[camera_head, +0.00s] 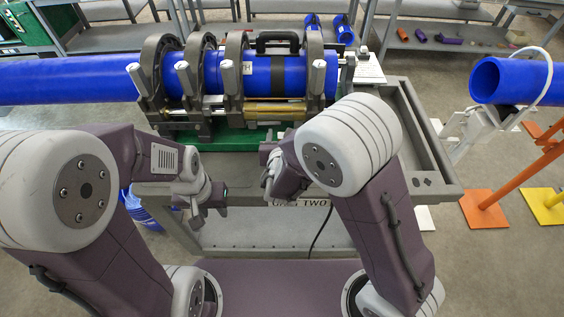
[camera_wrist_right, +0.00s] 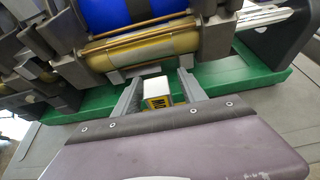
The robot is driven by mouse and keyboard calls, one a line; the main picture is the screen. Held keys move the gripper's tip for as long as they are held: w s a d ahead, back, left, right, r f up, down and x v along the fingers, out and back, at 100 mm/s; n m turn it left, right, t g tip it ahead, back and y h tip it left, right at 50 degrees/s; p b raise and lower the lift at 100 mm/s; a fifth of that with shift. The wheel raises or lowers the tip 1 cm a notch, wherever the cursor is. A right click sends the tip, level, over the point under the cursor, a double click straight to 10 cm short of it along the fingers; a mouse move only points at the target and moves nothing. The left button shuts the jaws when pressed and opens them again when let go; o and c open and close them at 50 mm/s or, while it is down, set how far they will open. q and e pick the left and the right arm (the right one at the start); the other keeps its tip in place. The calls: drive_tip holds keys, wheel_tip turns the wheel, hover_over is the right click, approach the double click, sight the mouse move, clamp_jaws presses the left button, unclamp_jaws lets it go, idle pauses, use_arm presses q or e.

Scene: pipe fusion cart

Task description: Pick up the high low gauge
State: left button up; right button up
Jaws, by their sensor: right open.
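I cannot single out the high low gauge for certain. In the right wrist view a small block with a white top and a yellow, black-lettered face (camera_wrist_right: 157,93) shows between the fingers of my right gripper (camera_wrist_right: 159,84). The fingers are apart, with gaps beside the block. In the head view my right gripper (camera_head: 268,163) is over the cart's near part, partly hidden by its own arm, and the block cannot be made out. My left gripper (camera_head: 208,208) hangs at the cart's near edge, with its fingers apart and nothing visible between them.
The fusion machine (camera_head: 237,75) clamps a blue pipe (camera_head: 70,80) above a green base (camera_wrist_right: 230,82). The grey cart (camera_head: 425,160) has a raised rim. Another blue pipe (camera_head: 510,80) is on a stand at right. Orange (camera_head: 483,208) and yellow (camera_head: 548,205) stands are on the floor.

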clamp_jaws()
drive_tip(key=shift+r, duration=0.1)
idle(1.2)
